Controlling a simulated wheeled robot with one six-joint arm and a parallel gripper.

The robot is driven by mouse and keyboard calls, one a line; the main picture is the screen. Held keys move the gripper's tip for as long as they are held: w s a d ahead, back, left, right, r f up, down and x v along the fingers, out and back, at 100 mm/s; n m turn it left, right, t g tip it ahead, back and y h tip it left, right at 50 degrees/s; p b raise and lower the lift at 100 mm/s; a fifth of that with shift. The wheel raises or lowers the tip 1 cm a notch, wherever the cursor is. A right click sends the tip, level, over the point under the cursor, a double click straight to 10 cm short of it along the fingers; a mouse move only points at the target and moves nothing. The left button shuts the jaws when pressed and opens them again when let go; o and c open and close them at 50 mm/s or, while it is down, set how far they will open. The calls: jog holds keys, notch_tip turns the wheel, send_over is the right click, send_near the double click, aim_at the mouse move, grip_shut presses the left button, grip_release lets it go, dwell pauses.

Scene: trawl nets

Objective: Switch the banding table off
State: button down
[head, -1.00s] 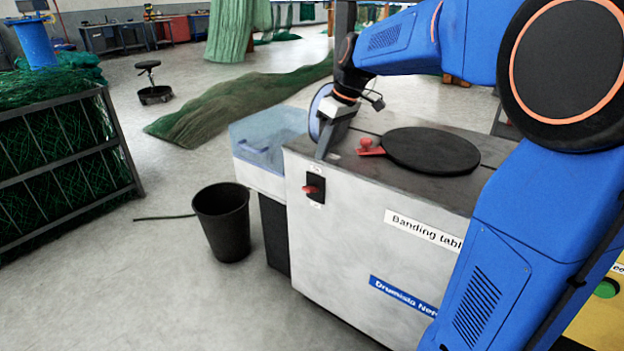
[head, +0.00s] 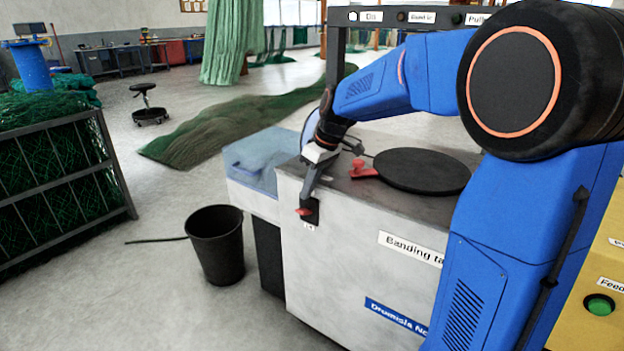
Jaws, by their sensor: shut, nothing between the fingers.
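The banding table (head: 345,255) is a grey cabinet with a dark round turntable (head: 422,170) and a red clamp handle (head: 363,170) on top. Its switch, a black plate (head: 314,212) with a red lever (head: 303,212), is on the front face near the upper left corner. My gripper (head: 305,196) is shut and empty, pointing down in front of the switch. Its tips are at the red lever, apparently touching it or very close. The gripper hides the upper part of the switch and its upper label.
A blue translucent bin (head: 262,160) adjoins the table's left side. A black bucket (head: 216,245) stands on the floor to the left. A caged green net (head: 55,180) is at far left. A yellow panel with a green button (head: 599,305) is at right.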

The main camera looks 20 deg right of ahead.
aim_at(300, 213)
jog(key=shift+x, duration=1.8)
jog(key=shift+s+a+f+t+h, duration=0.25)
jog(key=shift+a+t+h, duration=0.1)
jog(key=shift+h, duration=0.15)
jog(key=shift+s+a, duration=0.1)
jog(key=shift+a, duration=0.05)
jog(key=a+f+t+h, duration=0.1)
jog(key=s+f+h, duration=0.1)
jog(key=f, duration=0.1)
jog(key=shift+s+a+n+t, duration=0.15)
jog(key=shift+a+n+t, duration=0.15)
jog(key=shift+a+t, duration=0.1)
jog(key=shift+d+r, duration=0.1)
jog(key=shift+d, duration=0.05)
jog(key=shift+w+d+r, duration=0.3)
jog(key=shift+w+d, duration=0.1)
jog(key=shift+d, duration=0.05)
